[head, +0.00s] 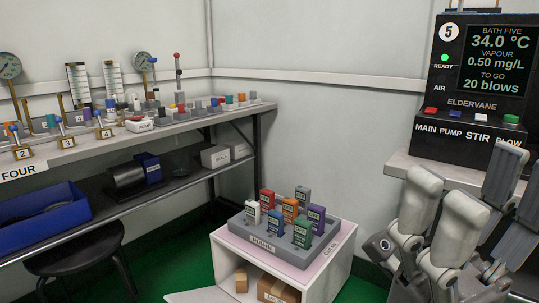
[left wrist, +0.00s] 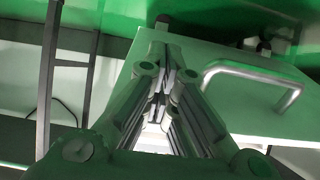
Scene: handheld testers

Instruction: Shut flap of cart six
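A low white cart (head: 341,262) stands at the lower middle of the head view, with an open front showing boxes inside. A pale flap (head: 197,296) sticks out at its lower left, cut off by the frame edge. No cart number is readable. In the left wrist view a panel (left wrist: 275,122), probably this flap, carries a bent metal handle (left wrist: 252,74). My left gripper (left wrist: 166,52) appears shut and empty, its fingers left of the handle and in front of the panel; contact is unclear. My right gripper (head: 482,190) is open and empty at the right.
A grey tray (head: 262,250) of several coloured testers sits on the cart. A workbench (head: 150,134) runs along the left wall, with a black stool (head: 75,255) below. A display unit (head: 482,80) stands on a right-hand bench. Green floor shows between.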

